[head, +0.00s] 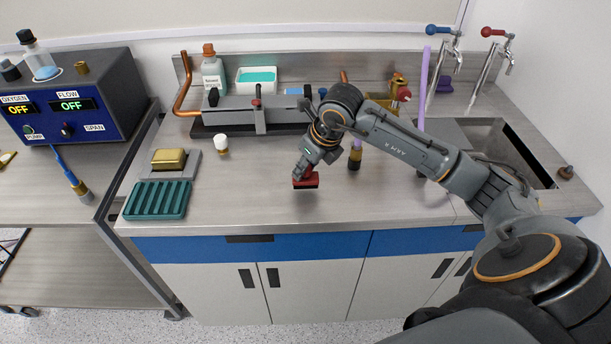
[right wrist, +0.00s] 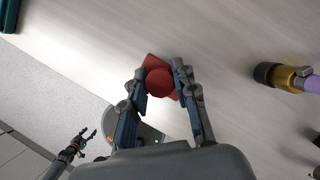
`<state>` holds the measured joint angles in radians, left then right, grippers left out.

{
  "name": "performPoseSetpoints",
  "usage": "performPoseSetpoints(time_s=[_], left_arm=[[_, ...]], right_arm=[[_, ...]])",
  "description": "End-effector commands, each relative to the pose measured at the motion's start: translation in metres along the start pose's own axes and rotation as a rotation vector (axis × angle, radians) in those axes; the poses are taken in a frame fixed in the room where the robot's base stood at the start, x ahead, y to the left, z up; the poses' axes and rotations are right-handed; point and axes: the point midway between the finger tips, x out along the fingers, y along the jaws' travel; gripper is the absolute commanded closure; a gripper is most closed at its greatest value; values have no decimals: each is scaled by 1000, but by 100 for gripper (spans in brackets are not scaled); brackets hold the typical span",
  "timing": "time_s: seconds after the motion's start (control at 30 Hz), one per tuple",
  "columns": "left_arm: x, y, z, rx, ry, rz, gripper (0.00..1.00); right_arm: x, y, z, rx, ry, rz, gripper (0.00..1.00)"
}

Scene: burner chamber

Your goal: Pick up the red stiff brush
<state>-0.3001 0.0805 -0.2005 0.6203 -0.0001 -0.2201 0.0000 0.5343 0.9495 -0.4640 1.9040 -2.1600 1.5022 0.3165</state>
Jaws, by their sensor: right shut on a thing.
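The red stiff brush (head: 306,181) is at the middle of the counter, with a red body and a dark underside. In the right wrist view its round red knob (right wrist: 159,82) sits between the fingers, and its red block shows behind it. My right gripper (head: 301,172) points down at the brush and is shut on it; the fingers (right wrist: 160,84) flank the knob on both sides. Whether the brush touches the counter or is slightly above it, I cannot tell. My left gripper (right wrist: 80,142) shows small and open at the lower left of the right wrist view.
A green ribbed mat (head: 157,200) and a yellow block on a grey scale (head: 170,160) are at left. A white-capped item (head: 222,145) stands nearby. The sink (head: 500,150) is at right.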

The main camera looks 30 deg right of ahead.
Motion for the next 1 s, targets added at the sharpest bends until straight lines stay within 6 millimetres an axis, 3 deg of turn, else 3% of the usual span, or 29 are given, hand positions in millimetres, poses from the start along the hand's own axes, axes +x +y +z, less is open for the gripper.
performPoseSetpoints(time_s=[0.03,0.27,0.43,0.7,1.0], left_arm=[[10,0,1,0,1,0,47],[28,0,0,0,3,0,47],[49,1,2,0,3,0,47],[83,2,6,0,2,0,47],[95,2,8,0,1,0,47]], right_arm=[[-7,-1,5,-2,-9,-3,100],[-80,-1,-21,-4,-7,-9,100],[-112,0,-57,-2,1,-10,100],[-137,0,-82,3,0,-5,100],[-152,3,-88,0,-2,0,100]])
